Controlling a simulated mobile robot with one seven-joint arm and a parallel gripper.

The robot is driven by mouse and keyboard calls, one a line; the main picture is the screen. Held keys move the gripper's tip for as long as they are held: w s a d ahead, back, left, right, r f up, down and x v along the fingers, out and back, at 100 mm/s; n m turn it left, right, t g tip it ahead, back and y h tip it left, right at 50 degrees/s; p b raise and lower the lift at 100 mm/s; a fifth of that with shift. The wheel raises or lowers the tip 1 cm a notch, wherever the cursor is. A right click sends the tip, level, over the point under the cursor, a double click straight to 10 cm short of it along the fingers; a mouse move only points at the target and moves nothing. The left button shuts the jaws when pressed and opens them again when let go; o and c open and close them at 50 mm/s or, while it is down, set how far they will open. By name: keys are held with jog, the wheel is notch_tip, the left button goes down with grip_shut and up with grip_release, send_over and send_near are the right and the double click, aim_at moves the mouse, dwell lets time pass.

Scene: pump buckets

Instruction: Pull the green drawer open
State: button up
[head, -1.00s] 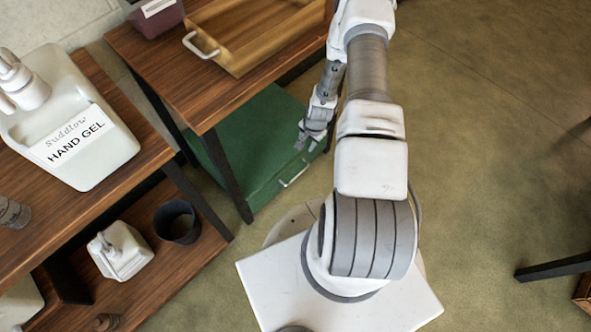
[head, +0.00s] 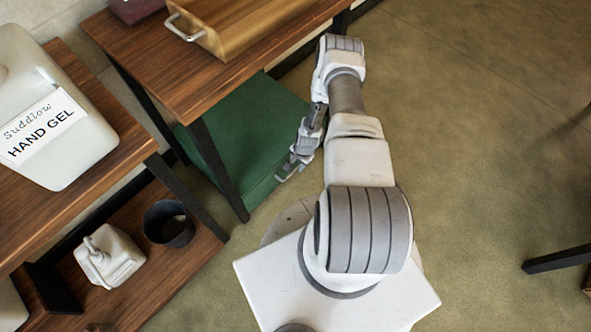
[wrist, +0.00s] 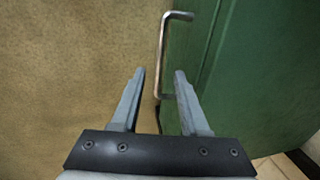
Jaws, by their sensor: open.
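The handle's upper part reaches beyond the fingertips. In the head view my gripper (head: 292,168) is at the drawer's front edge and partly covers the handle. I cannot tell whether the fingers touch the handle.
A wooden tray (head: 245,35) with a metal handle rests on the table (head: 190,80) above the drawer. A shelf with a hand gel jug (head: 45,110) is at left. Open floor (head: 480,130) lies right.

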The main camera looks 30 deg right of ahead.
aim_at(295, 170)
jog(key=shift+w+a+f+b, duration=0.15)
jog(key=shift+f+b, duration=0.1)
jog(key=shift+f, duration=0.5)
jog(key=shift+w+d+f+b, duration=0.1)
jog(key=shift+w+f+b, duration=0.1)
jog(key=shift+f, duration=0.6)
jog(key=shift+w+a+f+b, duration=0.1)
jog(key=shift+f+b, duration=0.15)
jog(key=shift+f, duration=0.5)
grip_shut()
